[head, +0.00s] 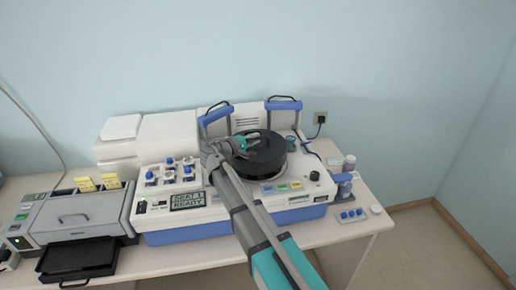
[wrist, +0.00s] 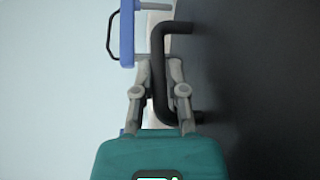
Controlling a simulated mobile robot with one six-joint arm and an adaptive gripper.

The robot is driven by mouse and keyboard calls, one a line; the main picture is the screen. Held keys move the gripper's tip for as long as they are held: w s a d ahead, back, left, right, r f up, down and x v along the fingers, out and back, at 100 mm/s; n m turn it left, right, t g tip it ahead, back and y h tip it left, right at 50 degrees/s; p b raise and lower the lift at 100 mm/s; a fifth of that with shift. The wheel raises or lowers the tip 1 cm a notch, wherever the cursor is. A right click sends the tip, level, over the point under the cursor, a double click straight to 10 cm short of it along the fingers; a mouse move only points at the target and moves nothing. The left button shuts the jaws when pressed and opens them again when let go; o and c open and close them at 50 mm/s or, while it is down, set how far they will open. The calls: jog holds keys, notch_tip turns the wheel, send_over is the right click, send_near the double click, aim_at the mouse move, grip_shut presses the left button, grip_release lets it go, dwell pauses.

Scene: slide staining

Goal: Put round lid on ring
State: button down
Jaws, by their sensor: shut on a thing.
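The round lid (head: 268,158) is a black disc over the right half of the white and blue staining machine in the head view. In the wrist view its dark face (wrist: 250,90) fills the right side, and its black bar handle (wrist: 159,75) runs down between my fingers. My gripper (head: 240,144) is shut on the lid's handle; its fingers show on both sides of the bar in the wrist view (wrist: 159,68).
The machine (head: 160,208) has a display reading "READY" and blue-topped knobs at left. Two blue-handled parts (head: 284,105) stand up behind the lid. A grey printer-like device (head: 85,215) is at left.

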aim_at(255, 146)
jog(key=shift+w+f+b, duration=0.15)
jog(key=shift+f+b, duration=1.3)
jog(key=shift+f, duration=0.25)
jog(key=c, duration=0.7)
grip_release()
jog(key=shift+r, duration=0.1)
jog(key=p+v, duration=0.1)
jog(key=v, duration=1.1)
